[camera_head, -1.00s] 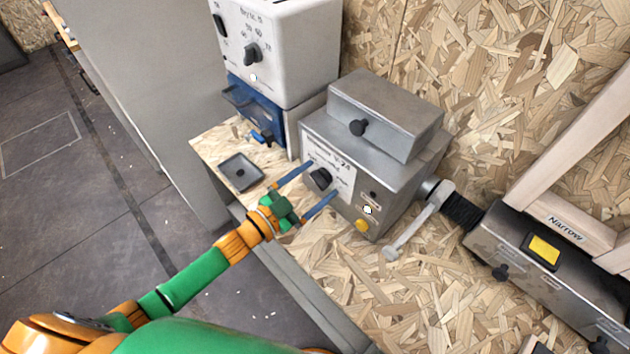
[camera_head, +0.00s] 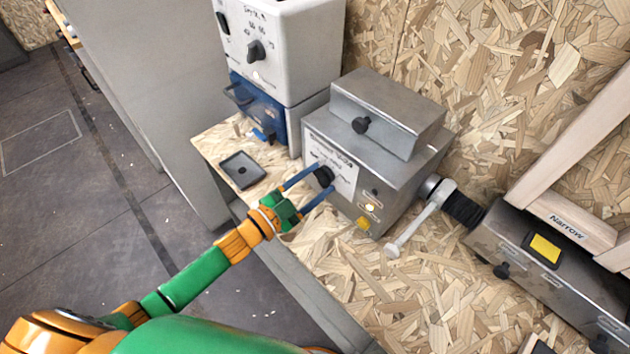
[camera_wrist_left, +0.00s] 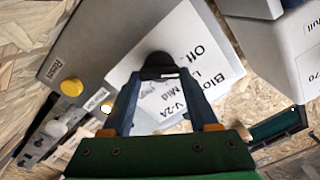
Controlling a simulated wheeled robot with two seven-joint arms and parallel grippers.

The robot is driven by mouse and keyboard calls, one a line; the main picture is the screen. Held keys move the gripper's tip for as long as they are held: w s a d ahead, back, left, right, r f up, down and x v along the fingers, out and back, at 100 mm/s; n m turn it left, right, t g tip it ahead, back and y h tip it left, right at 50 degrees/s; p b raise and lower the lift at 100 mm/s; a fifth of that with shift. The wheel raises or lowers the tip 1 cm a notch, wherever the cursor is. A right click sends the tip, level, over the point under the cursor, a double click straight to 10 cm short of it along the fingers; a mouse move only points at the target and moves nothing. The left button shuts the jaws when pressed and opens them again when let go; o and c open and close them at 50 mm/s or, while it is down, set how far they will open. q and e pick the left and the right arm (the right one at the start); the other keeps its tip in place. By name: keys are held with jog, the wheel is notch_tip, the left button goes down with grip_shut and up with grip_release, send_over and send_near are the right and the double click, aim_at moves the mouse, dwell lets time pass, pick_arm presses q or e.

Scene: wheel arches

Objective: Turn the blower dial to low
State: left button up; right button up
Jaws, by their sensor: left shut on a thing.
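The blower dial (camera_head: 324,177) is a black knob on the white label of a grey metal box (camera_head: 400,178). In the left wrist view the dial (camera_wrist_left: 158,66) sits at the fingertips, with the words "Off", "L…" and "Mid" on the label (camera_wrist_left: 185,50) to its right. My left gripper (camera_head: 313,184) has its two blue fingers on either side of the dial and is shut on it. The fingers hide part of the dial, and I cannot tell which setting it points to. My right gripper is not in view.
A white box with its own black dial (camera_head: 256,51) stands on a blue unit (camera_head: 262,112) at the back left. A small dark tray (camera_head: 242,170) lies on the bench. A yellow button (camera_head: 363,223) and a metal lever (camera_head: 420,218) are right of the gripper.

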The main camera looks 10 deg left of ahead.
pick_arm(q)
jog(key=m, duration=0.5)
jog(key=shift+f+m+b, duration=0.1)
jog(key=shift+m+b, duration=0.2)
jog(key=shift+b, duration=0.1)
jog(key=shift+m, duration=0.3)
jog(key=o, duration=1.4)
jog(key=shift+d, duration=0.1)
jog(key=b+v, duration=0.1)
jog(key=v, duration=0.6)
